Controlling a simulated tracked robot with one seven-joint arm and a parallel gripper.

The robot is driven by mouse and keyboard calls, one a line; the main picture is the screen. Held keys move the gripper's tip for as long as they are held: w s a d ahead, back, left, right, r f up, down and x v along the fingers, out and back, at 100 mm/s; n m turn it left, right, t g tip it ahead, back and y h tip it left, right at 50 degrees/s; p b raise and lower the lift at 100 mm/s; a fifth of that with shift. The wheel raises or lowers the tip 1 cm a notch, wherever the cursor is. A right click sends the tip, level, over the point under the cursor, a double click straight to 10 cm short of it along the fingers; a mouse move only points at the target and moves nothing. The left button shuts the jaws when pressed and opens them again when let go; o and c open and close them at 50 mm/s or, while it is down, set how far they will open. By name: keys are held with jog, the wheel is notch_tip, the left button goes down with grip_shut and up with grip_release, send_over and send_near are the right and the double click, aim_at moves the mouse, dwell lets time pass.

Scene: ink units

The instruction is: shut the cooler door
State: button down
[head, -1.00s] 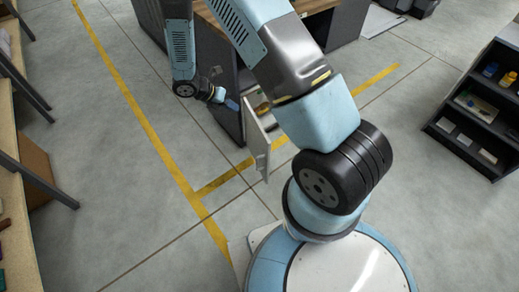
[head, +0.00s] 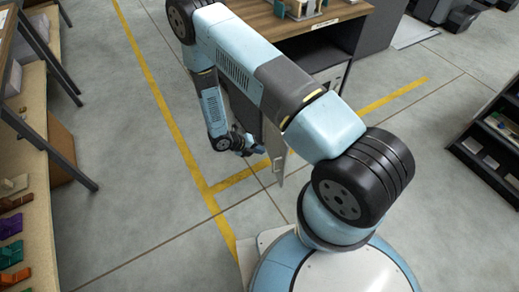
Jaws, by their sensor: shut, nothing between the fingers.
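The cooler door (head: 274,153) is a pale grey panel with a small handle on it. It stands open, seen nearly edge-on, jutting out from the dark unit under the wooden-topped bench (head: 278,22). My gripper (head: 258,150) is shut and empty, just left of the door and low down. I cannot tell whether the fingertips touch the door. My arm crosses in front of the unit and hides the cooler's inside and the hinge.
A shelf with coloured parts (head: 12,226) runs along the left edge. A dark rack (head: 492,140) stands at the right. Yellow lines (head: 165,115) mark the grey floor, which is clear left of the door and in front of it.

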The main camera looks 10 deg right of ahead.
aim_at(285, 153)
jog(key=shift+w+d+f, duration=0.1)
jog(key=shift+d+f, duration=0.7)
jog(key=shift+d, duration=0.75)
jog(key=shift+w+d+f, duration=0.1)
jog(key=shift+d+f, duration=0.75)
jog(key=shift+d, duration=0.7)
jog(key=shift+w+d+f, duration=0.1)
jog(key=shift+d+f, duration=0.7)
jog(key=shift+d, duration=0.75)
